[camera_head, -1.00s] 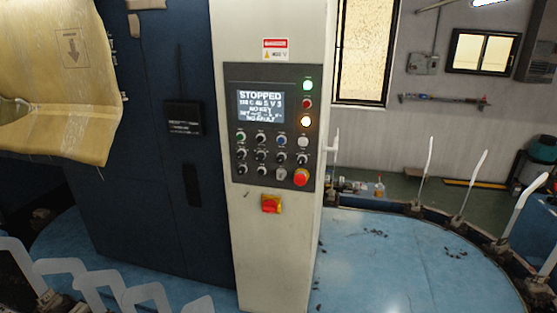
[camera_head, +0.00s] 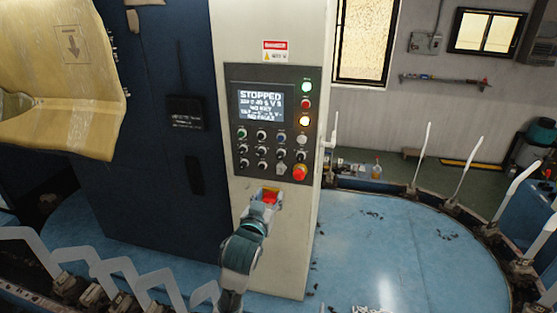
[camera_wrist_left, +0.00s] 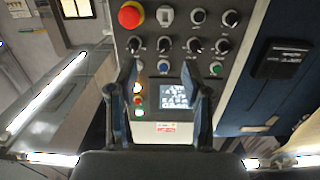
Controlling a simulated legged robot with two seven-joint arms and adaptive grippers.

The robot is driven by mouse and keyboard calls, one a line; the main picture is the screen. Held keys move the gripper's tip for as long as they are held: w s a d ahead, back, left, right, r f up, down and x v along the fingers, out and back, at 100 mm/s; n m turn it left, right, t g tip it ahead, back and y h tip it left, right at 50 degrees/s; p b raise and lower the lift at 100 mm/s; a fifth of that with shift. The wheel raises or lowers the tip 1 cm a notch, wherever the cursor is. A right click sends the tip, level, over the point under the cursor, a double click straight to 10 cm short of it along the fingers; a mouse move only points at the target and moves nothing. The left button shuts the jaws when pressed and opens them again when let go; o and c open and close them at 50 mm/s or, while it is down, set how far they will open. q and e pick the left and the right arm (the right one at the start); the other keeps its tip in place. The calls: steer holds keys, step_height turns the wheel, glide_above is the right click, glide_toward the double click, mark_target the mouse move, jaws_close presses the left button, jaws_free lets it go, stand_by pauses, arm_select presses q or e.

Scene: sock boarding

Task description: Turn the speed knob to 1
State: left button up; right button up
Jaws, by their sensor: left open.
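The control panel (camera_head: 272,125) on the cream column has a lit screen reading STOPPED (camera_head: 262,106). Below the screen are rows of small black knobs (camera_head: 262,150); their labels are too small to read, so I cannot tell which is the speed knob. The knobs (camera_wrist_left: 194,45) also show upside down in the left wrist view. My left gripper (camera_head: 266,192) is just below the panel, in front of the red and yellow switch (camera_head: 269,197). In the left wrist view its fingers (camera_wrist_left: 160,70) are apart with nothing between them, facing the panel. My right gripper is not in view.
A red emergency button (camera_head: 300,172) sits at the panel's lower right, near the knobs. White sock boards (camera_head: 463,165) stand around the blue round platform (camera_head: 370,250), with more at lower left. A dark cabinet (camera_head: 150,170) stands left of the column.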

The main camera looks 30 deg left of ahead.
mark_target(279, 158)
arm_select(q)
step_height(279, 158, up, 4)
steer(key=s+f, duration=0.1)
steer(key=s, duration=0.1)
steer(key=shift+t+y, duration=0.3)
steer(key=shift+t, duration=0.1)
steer(key=p+x, duration=0.4)
steer(key=x, duration=1.3)
steer(key=shift+w+a, duration=0.1)
steer(key=shift+w, duration=0.1)
jaws_close()
